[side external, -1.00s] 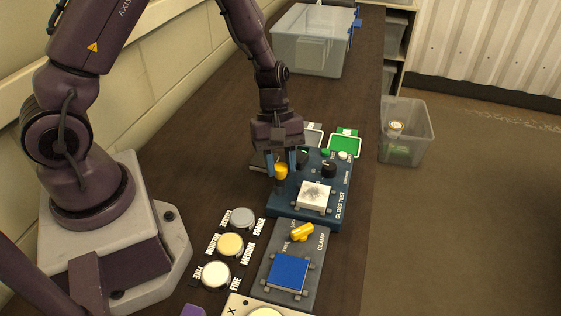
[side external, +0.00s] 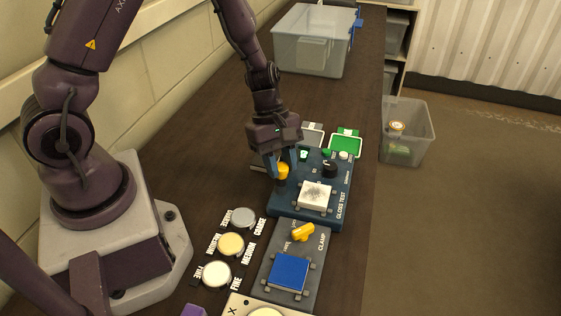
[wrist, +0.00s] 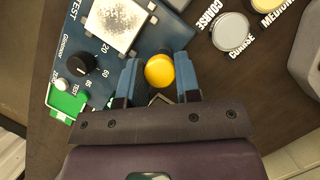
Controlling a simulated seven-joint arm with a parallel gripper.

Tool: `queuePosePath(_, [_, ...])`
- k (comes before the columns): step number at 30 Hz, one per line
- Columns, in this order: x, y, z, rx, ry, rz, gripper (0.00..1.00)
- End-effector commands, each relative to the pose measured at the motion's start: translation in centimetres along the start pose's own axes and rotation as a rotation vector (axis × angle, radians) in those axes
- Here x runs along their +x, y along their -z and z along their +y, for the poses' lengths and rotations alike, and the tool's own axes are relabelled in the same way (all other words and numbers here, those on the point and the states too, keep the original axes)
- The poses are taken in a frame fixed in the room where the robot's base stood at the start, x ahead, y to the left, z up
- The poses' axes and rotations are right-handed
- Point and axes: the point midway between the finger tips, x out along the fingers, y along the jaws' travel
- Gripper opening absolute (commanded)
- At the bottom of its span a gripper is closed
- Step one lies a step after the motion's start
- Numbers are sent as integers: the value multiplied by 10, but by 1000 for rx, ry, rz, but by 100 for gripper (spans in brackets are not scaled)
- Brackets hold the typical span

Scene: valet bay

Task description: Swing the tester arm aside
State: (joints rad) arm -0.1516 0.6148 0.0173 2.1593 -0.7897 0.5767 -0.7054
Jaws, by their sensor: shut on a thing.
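The gloss tester (side external: 284,213) is a dark blue unit on the bench. A white tile (side external: 315,195) with a grey speckled patch sits on its front; the tile also shows in the wrist view (wrist: 117,22). My gripper (side external: 281,168) is lowered at the tester's back left. Its blue fingers are shut on a round yellow knob (side external: 284,171), which shows between the fingertips in the wrist view (wrist: 160,70). I take the knob as the tester arm's handle. The arm beneath it is mostly hidden by my fingers. The tile's top is uncovered.
A clamp unit with a blue pad (side external: 289,273) and yellow lever (side external: 303,232) stands in front. Round coarse, medium and fine pads (side external: 231,244) lie to the left. Green (side external: 346,146) and grey trays are behind. A clear bin (side external: 312,45) stands at the far end.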

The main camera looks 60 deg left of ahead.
Motion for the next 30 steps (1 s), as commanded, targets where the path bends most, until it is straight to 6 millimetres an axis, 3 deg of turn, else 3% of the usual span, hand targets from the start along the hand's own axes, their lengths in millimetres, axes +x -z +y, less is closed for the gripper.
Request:
queuePosePath(1, [-1,0,0,-4,-2,-2,0])
queuePosePath(2, [-1,0,0,-4,-2,-2,33])
queuePosePath(5, [-1,0,0,-3,-1,-2,56])
queuePosePath(17, [-9,0,1,1,-3,1,56])
queuePosePath(30, [-99,0,1,-1,-6,0,56])
